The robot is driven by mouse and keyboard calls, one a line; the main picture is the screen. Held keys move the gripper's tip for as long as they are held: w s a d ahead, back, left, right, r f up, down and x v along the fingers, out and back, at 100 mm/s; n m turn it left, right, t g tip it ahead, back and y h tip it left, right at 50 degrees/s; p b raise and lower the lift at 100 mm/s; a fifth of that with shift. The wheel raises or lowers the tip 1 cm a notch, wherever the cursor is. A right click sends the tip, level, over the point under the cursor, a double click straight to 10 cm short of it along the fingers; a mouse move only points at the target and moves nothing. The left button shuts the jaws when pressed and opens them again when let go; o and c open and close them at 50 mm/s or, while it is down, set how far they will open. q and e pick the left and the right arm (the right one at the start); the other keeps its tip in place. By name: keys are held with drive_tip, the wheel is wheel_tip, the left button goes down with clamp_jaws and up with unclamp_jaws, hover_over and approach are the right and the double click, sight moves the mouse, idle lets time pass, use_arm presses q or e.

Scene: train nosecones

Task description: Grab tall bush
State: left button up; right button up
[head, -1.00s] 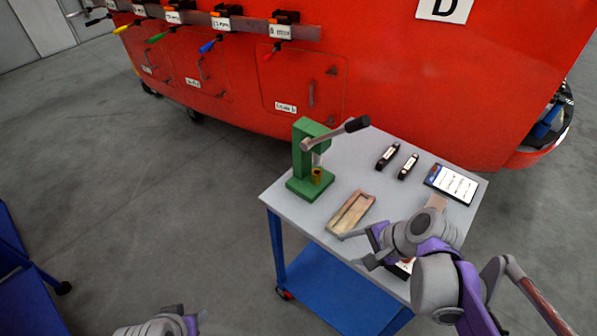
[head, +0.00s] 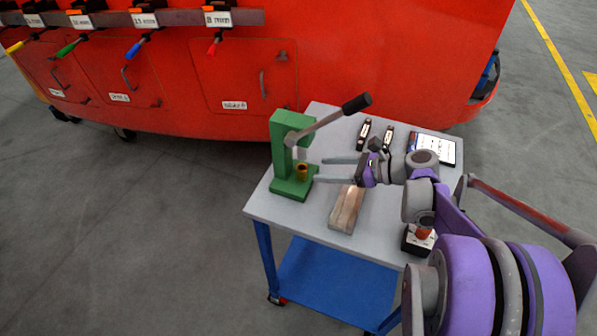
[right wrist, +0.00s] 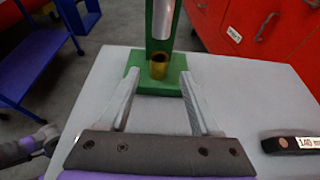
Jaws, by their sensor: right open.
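The tall bush looks to be the small brass-coloured hollow cylinder (head: 302,171) standing upright on the base of the green press (head: 283,150). In the right wrist view the bush (right wrist: 158,67) shows its dark open top, below the press's silver ram (right wrist: 168,20). My right gripper (head: 320,170) is open and empty, its fingers level above the table and pointing at the press. In the right wrist view its fingertips (right wrist: 160,76) appear on either side of the bush, just short of it. Part of my left arm's end (right wrist: 32,145) shows at lower left; its jaws are unclear.
The press lever (head: 330,118) slants up to the right above my right gripper. A wooden block-like tray (head: 346,207) lies below the gripper on the grey table (head: 282,206). Two black labelled pieces (head: 364,134) and a tablet (head: 433,148) lie behind. A red machine stands beyond.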

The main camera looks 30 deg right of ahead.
sight(302, 168)
drive_tip(key=x, duration=0.7)
drive_tip(key=shift+w+a+f, duration=0.1)
drive_tip(key=shift+w+f, duration=0.05)
drive_tip(key=shift+w, duration=0.25)
clamp_jaws()
